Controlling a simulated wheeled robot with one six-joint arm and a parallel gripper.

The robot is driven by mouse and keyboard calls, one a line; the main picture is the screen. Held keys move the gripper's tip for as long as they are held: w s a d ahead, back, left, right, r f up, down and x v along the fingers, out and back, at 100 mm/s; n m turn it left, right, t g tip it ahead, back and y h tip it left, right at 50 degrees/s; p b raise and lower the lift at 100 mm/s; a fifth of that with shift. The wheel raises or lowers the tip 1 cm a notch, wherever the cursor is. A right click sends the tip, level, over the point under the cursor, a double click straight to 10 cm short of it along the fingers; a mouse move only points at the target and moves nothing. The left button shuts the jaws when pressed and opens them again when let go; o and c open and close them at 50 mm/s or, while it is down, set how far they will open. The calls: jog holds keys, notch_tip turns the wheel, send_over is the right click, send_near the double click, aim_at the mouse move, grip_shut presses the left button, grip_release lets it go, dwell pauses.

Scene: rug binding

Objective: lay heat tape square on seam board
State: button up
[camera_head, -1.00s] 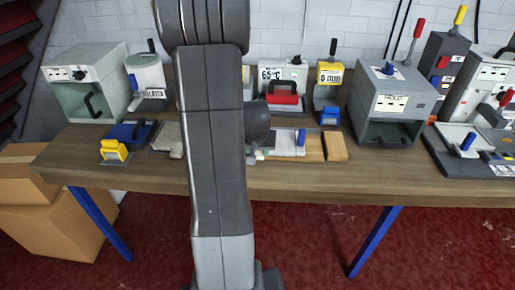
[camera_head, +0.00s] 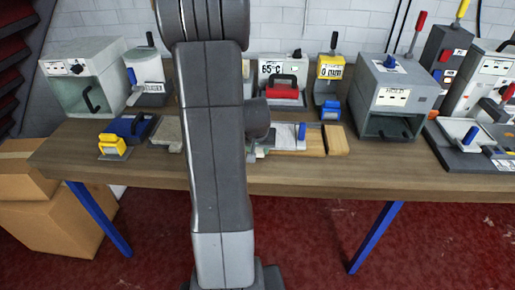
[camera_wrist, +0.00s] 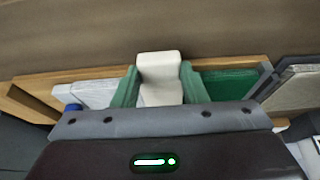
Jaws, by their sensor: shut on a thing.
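My gripper (camera_wrist: 160,80) shows in the wrist view, its two green fingers shut on a cream-white piece (camera_wrist: 160,66), which may be the heat tape. It is over a wooden board (camera_wrist: 55,83), likely the seam board. A pale plate (camera_wrist: 92,92) shows left of the fingers and a green strip (camera_wrist: 232,82) right of them. I cannot tell whether the held piece touches the board. In the head view my arm hides the gripper and held piece; the wooden board (camera_head: 310,141) shows right of it.
A blue-and-yellow tool (camera_head: 112,145) lies on the bench (camera_head: 150,178) to the left. Box-shaped machines (camera_head: 85,80) stand along the back, another (camera_head: 392,95) at right. A grey slab (camera_wrist: 295,90) adjoins the board's right end in the wrist view. The bench's front strip is clear.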

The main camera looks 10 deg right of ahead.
jog(key=shift+f, duration=0.2)
jog(key=o, duration=1.2)
jog(key=shift+r, duration=0.15)
jog(key=v, duration=1.3)
jog(key=shift+r, duration=0.25)
